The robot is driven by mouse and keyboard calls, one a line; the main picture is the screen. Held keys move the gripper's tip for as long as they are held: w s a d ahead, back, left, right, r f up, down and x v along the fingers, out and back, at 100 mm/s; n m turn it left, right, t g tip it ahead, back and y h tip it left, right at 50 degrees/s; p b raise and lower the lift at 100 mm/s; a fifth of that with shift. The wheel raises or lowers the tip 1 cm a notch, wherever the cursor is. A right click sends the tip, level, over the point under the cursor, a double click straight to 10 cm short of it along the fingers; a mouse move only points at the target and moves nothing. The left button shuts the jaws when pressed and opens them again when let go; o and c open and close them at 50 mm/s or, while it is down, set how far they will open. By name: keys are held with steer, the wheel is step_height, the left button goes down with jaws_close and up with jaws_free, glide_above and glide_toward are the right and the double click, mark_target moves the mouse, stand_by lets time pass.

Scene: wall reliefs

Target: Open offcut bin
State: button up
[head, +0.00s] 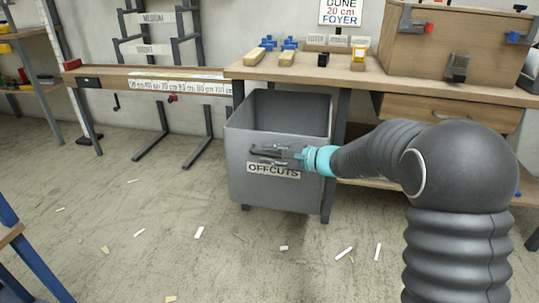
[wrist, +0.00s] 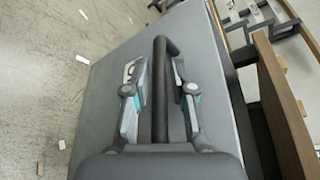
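The offcut bin (head: 243,185) is a grey box under the left end of the workbench, with an "OFFCUTS" label (head: 273,170) on its front. Its top stands open, showing a dark inside. My gripper (head: 268,153) is at the bin's front, just above the label. In the wrist view, a dark bar handle (wrist: 160,105) runs between the two fingers of my gripper (wrist: 160,78). The fingers stand apart on either side of the bar, with gaps visible. The handle is hard to separate from the fingers in the head view.
The workbench (head: 300,75) carries small tools and a wooden cabinet (head: 455,45). A rack with a long wooden rail (head: 150,78) stands left of the bin. Light scraps (head: 199,232) lie on the floor, which is mostly clear in front of the bin.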

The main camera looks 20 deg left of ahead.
steer(key=v, duration=1.2)
steer(key=shift+w, duration=0.1)
steer(key=s+d+f+n+g+h, duration=0.2)
steer(key=s+f+g+h, duration=0.1)
steer(key=s+f, duration=0.3)
steer(key=s+d+f+n+h+p, duration=0.1)
steer(key=s+d+n+h+p, duration=0.15)
steer(key=s+d+h, duration=0.45)
steer(key=s+d+r+n+t+h+p, duration=0.4)
steer(key=s+d+r+p, duration=0.3)
steer(key=s+d+r, duration=0.8)
steer(key=s+d+h, duration=0.1)
steer(key=s+d, duration=0.1)
steer(key=shift+s+r+n+t, duration=0.2)
steer(key=shift+s+n+t, duration=0.15)
steer(key=shift+t, duration=0.05)
